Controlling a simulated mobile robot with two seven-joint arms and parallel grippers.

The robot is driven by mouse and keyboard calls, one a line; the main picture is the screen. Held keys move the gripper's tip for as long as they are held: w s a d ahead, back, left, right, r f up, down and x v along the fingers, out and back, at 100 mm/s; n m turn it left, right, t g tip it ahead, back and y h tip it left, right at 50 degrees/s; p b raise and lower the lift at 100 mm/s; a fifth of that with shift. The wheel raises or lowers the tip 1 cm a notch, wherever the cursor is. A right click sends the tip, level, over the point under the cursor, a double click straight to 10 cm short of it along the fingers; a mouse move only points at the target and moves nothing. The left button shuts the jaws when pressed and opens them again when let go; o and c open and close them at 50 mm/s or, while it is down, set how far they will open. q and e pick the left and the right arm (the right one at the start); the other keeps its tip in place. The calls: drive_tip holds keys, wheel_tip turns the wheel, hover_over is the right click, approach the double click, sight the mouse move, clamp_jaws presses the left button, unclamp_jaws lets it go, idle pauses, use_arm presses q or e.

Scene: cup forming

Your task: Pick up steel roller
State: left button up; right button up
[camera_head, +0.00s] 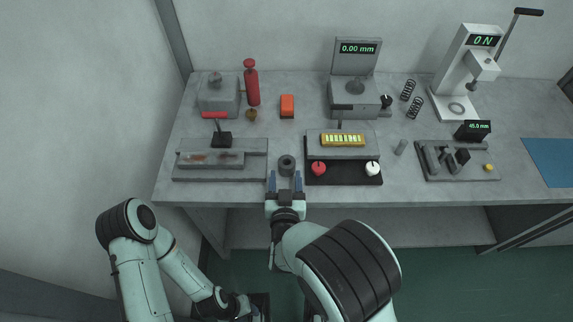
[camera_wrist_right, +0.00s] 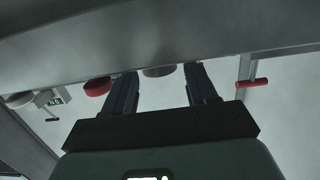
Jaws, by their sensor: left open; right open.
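A dark grey round piece, which looks like the steel roller (camera_head: 286,165), sits near the front edge of the workbench. It has a darker centre. My right gripper (camera_head: 285,183) is open just in front of it, with one blue-grey finger on each side and nothing visibly held. In the right wrist view, a grey rounded end (camera_wrist_right: 158,71) shows beyond and between the open fingers (camera_wrist_right: 162,85); most of it is hidden behind the bench edge. My left gripper (camera_head: 257,306) is low at the bottom of the head view, below the bench and away from the roller, its fingers hardly visible.
Left of the roller is a grey fixture (camera_head: 222,167). To its right is a black tray (camera_head: 345,179) with a red knob (camera_head: 318,168) and a white knob (camera_head: 372,168). A tool tray (camera_head: 465,173) and a press (camera_head: 447,106) stand farther right. The bench edge (camera_head: 420,199) is close.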

sight(287, 172)
drive_tip(key=shift+w+d+f, duration=0.1)
drive_tip(key=shift+w+f, duration=0.15)
drive_tip(key=shift+w, duration=1.15)
drive_tip(key=shift+w+d+f, duration=0.1)
drive_tip(key=shift+w+f, duration=0.1)
drive_tip(key=shift+w, duration=1.15)
drive_tip(key=c, duration=0.8)
drive_tip(key=shift+r, duration=0.1)
